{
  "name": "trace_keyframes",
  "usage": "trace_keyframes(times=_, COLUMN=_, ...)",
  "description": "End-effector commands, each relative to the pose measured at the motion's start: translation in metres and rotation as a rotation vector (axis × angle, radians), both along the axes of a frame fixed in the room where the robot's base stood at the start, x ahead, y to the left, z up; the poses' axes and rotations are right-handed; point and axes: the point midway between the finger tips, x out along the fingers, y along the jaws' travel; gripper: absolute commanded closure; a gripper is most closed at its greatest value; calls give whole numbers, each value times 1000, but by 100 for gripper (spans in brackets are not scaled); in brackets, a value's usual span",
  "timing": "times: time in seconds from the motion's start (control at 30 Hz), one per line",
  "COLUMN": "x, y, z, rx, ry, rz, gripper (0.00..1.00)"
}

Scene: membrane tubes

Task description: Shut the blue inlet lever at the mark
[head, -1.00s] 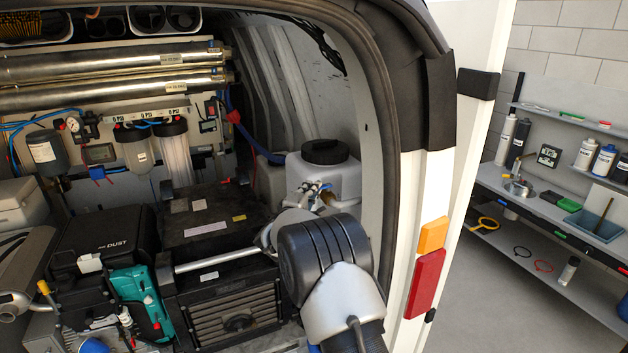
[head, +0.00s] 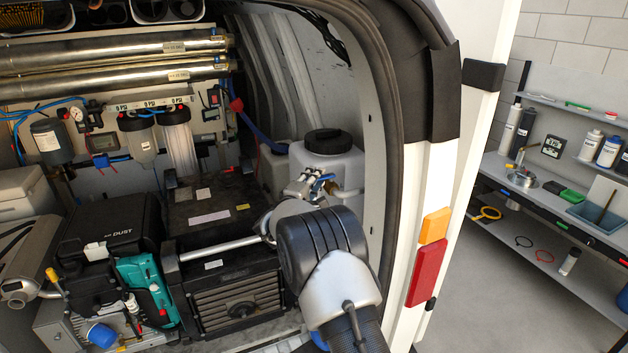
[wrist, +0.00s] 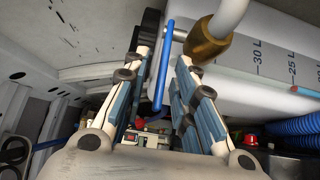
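The blue lever (wrist: 163,70) shows in the wrist view as a long narrow bar, running roughly up and down the picture. It sits by a brass valve fitting (wrist: 210,47) on a white pipe, at the front of the white tank (wrist: 262,60). My gripper (wrist: 165,62) is open, with one finger on each side of the lever. The lever looks nearer the left finger; I cannot tell whether they touch. In the head view the lever (head: 323,181) shows small beside my gripper (head: 303,182), before the tank. I cannot make out the mark.
A black lid (head: 329,141) tops the tank. The van's door frame (head: 391,170) stands close to the right of my arm. A black case (head: 209,205) and a vented black unit (head: 235,285) lie to the left. Blue coiled hose (wrist: 295,125) runs low at right.

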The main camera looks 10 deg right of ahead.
Motion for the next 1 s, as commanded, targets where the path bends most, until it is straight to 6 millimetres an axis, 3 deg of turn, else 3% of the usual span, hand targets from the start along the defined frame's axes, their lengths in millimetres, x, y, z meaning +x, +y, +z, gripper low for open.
trace_keyframes(times=0.37, x=-8, y=7, z=0, rx=0, ry=2, rz=2, gripper=74)
trace_keyframes(times=0.8, x=-78, y=58, z=0, rx=0, ry=1, rz=3, gripper=74)
trace_keyframes(times=1.0, x=-95, y=69, z=0, rx=0, ry=1, rz=2, gripper=74)
